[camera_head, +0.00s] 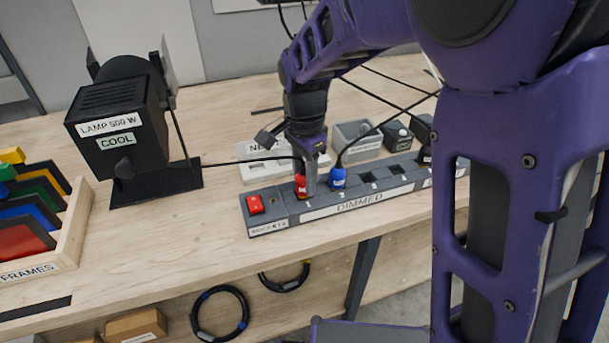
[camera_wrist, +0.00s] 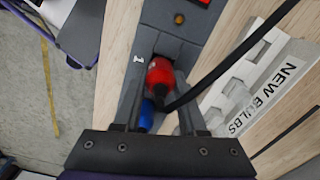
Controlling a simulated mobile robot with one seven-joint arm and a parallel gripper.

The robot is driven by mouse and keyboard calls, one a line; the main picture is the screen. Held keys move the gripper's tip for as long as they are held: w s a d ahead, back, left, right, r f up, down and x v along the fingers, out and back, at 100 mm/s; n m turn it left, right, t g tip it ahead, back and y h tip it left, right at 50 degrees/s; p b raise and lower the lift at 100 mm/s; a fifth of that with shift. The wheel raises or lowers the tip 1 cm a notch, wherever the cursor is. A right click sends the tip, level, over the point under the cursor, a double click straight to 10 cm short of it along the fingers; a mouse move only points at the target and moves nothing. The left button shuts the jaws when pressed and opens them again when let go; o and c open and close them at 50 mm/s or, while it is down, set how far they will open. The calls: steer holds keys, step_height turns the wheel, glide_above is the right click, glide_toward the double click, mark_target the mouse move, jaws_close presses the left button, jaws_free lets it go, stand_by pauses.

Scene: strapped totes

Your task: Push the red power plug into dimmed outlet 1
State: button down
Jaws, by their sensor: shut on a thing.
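The red power plug (camera_head: 301,187) is at the left end of the outlet strip (camera_head: 345,207) marked DIMMED, at the outlet labelled 1. In the wrist view the red plug (camera_wrist: 159,74) is over that outlet, beside the printed 1. My gripper (camera_head: 306,182) points down with its fingers on the plug; in the wrist view the gripper (camera_wrist: 158,88) has one finger on each side of it. The plug's front end is hidden, so I cannot tell how deep it sits. A black cable runs from it toward the lamp (camera_head: 120,120).
A blue plug (camera_head: 338,177) stands in the strip just right of the red plug. A red switch (camera_head: 255,204) is at the strip's left end. A NEW BULBS holder (camera_head: 258,171) and a grey bin (camera_head: 357,139) are behind. Cables cross above the strip. The tabletop in front is clear.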

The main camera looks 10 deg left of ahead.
steer(key=shift+f, duration=0.35)
steer(key=shift+c, duration=1.9)
jaws_free()
steer(key=shift+r, duration=0.1)
